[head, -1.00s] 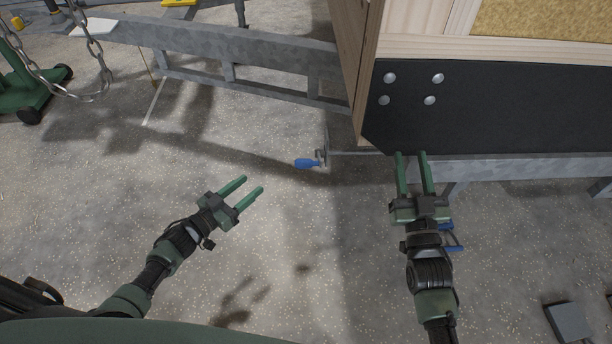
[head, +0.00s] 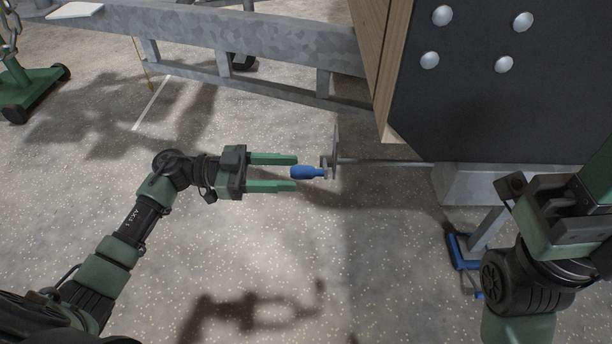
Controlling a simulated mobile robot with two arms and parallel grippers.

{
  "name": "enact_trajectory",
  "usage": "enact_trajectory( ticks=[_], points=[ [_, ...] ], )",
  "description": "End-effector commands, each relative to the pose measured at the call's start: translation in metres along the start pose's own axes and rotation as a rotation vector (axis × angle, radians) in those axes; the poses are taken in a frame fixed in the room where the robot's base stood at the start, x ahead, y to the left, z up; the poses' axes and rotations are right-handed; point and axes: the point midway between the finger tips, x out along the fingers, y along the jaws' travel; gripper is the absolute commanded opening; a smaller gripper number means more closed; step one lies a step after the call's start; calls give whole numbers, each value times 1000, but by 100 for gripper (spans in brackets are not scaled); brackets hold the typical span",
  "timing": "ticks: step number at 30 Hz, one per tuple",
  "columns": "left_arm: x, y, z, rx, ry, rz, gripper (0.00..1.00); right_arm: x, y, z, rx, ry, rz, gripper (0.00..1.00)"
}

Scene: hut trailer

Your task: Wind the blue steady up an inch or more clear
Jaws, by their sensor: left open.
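The blue crank handle (head: 307,172) sticks out to the left from a grey crank arm (head: 335,150) on a thin horizontal rod (head: 385,162) under the trailer corner. My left gripper (head: 295,172) is open, its green fingertips above and below the handle's left end in the picture. I cannot tell whether they touch it. The blue steady (head: 462,252) shows at the lower right as a blue foot on a grey leg, partly behind my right arm. Whether the foot touches the floor is hard to tell. My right gripper (head: 590,185) is at the right edge, its fingertips cut off.
The trailer's black corner panel (head: 480,90) with round bolts overhangs the rod. A galvanised drawbar frame (head: 270,50) crosses the top. A green wheeled stand (head: 35,85) is at the upper left. The speckled floor below the handle is clear.

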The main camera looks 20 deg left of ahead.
Motion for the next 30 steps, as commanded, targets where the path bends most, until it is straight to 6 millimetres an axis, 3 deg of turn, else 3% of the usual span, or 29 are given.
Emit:
enact_trajectory(
  ticks=[3,9,19,24,30],
  points=[
    [21,0,2,3,4,1,49,1,-2,-3,-4,26,-9,36],
    [42,0,1,0,3,-1,49,6,-3,-6,-7,49,-20,36],
    [46,-1,0,0,1,-3,49,9,-3,-7,-8,53,-22,36],
    [46,-1,0,0,2,-3,2,9,-3,-6,-8,53,-22,36],
    [45,-1,0,-1,2,-3,0,9,-3,-6,-8,53,-22,36]
  ],
)
